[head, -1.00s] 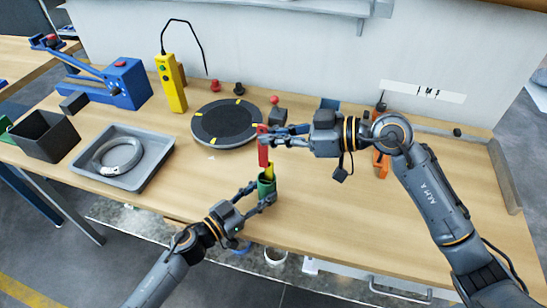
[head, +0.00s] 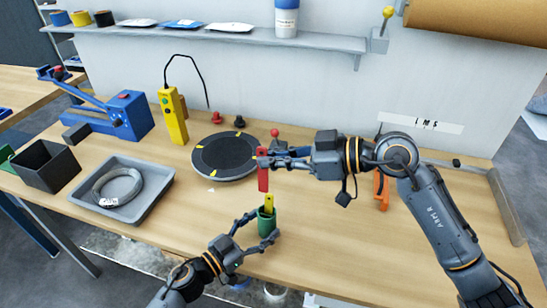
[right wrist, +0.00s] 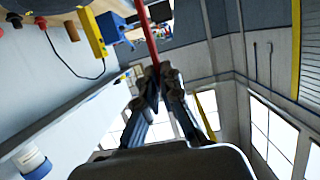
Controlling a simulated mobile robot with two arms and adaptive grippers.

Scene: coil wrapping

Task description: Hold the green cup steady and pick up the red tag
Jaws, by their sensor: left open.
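The green cup (head: 266,224) stands upright near the front edge of the bench, with a yellow tag (head: 268,203) sticking up out of it. My left gripper (head: 263,226) is open, its fingers spread on either side of the cup. The red tag (head: 263,178) hangs upright in my right gripper (head: 264,160), just above the cup and clear of it. In the right wrist view, the fingertips (right wrist: 159,74) are shut on the lower visible end of the red tag (right wrist: 148,32).
A round black turntable (head: 223,157) lies behind the cup. A grey tray (head: 153,196) with a ring-shaped coil (head: 120,184), a dark bin (head: 48,167), a yellow handheld controller (head: 172,118) and a blue press (head: 128,115) stand to the left. An orange item (head: 380,188) stands right.

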